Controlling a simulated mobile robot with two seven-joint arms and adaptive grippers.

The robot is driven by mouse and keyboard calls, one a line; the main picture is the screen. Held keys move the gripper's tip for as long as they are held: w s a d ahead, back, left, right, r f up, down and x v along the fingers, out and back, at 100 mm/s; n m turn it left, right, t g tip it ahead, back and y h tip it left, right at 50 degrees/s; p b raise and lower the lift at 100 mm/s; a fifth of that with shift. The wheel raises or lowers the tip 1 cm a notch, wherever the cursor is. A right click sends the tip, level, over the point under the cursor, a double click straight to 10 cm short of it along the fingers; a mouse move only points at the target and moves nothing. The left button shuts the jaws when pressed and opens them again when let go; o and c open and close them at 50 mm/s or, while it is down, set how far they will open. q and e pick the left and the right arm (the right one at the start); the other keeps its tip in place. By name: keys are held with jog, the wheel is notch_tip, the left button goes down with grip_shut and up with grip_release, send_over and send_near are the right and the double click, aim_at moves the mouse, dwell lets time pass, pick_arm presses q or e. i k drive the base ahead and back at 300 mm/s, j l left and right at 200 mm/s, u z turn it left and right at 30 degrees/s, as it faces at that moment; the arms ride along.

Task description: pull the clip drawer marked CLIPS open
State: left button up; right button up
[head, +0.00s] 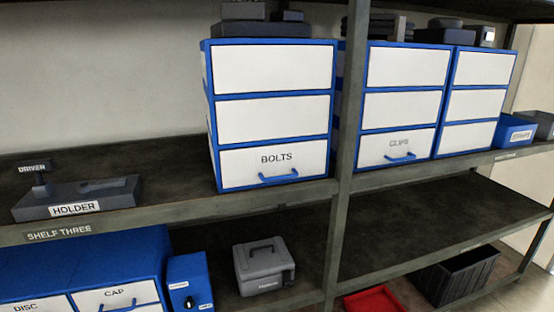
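The clip drawer marked CLIPS (397,148) is the bottom drawer of a blue cabinet with white drawer fronts, right of the shelf post in the head view. Its front looks flush with the cabinet, so it appears shut. A blue bar handle (400,157) sits low on its front. The label is partly faint but readable. Neither of my grippers shows in the head view.
An upright shelf post (345,150) stands just left of the CLIPS cabinet. The BOLTS drawer (274,165) is left of the post. A blue bin (514,133) stands to the right. A driver holder (76,197) sits at the left.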

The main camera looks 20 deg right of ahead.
aim_at(376, 148)
jog(key=z, duration=1.35)
